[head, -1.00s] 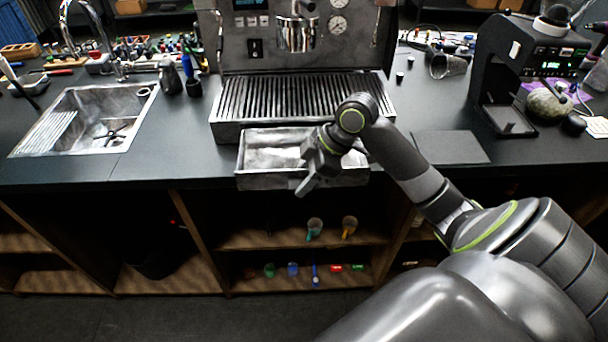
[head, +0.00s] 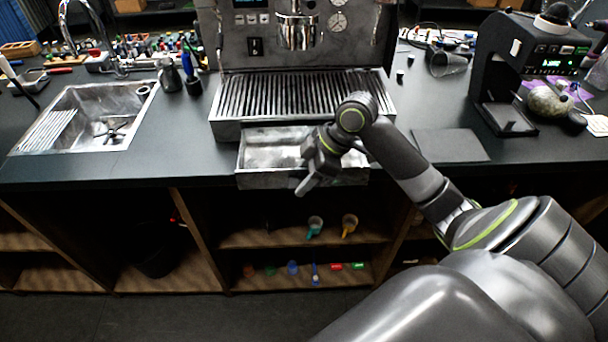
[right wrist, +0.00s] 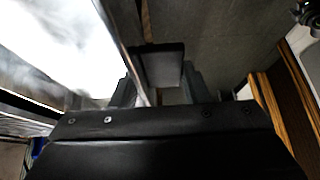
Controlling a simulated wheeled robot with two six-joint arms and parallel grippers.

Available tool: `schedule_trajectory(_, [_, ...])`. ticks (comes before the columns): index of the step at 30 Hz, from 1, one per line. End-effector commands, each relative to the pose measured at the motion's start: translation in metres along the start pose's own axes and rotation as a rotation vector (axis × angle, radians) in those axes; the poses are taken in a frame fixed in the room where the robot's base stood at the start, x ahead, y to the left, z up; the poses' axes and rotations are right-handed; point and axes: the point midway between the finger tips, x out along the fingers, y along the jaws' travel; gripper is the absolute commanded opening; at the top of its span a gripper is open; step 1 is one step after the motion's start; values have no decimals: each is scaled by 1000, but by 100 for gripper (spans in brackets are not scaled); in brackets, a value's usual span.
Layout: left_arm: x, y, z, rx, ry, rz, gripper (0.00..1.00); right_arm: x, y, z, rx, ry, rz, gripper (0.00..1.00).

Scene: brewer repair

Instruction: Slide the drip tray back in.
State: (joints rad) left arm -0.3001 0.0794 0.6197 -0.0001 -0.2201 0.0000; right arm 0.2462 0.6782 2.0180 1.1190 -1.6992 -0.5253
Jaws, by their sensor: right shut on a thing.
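The drip tray (head: 262,178) is a shallow metal drawer that sticks out from under the slatted grate of the espresso machine (head: 300,97), past the counter's front edge. My right gripper (head: 306,183) is at the tray's front wall, right of its middle, and its arm hides part of the tray's right side. In the right wrist view, the jaws (right wrist: 160,92) are shut on the thin tray wall, with the bright tray inside (right wrist: 60,40) at the left. My left gripper is not in view.
A sink (head: 90,118) is set in the counter at the left. A flat dark mat (head: 450,146) and a grinder (head: 510,75) are at the right. Open shelves (head: 300,240) with small cups are below. The counter beside the tray is clear.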

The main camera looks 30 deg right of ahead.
Motion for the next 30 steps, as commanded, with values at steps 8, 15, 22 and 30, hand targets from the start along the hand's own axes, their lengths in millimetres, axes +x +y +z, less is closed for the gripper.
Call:
schedule_trajectory(8, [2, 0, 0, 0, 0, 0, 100, 3, 0, 2, -1, 1, 1, 0])
schedule_trajectory(15, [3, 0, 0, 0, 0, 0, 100, 6, 0, 3, -1, 1, 1, 0])
schedule_trajectory(22, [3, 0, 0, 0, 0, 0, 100, 6, 0, 3, -1, 1, 1, 61])
schedule_trajectory(30, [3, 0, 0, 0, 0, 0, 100, 6, 0, 4, 1, -1, 0, 67])
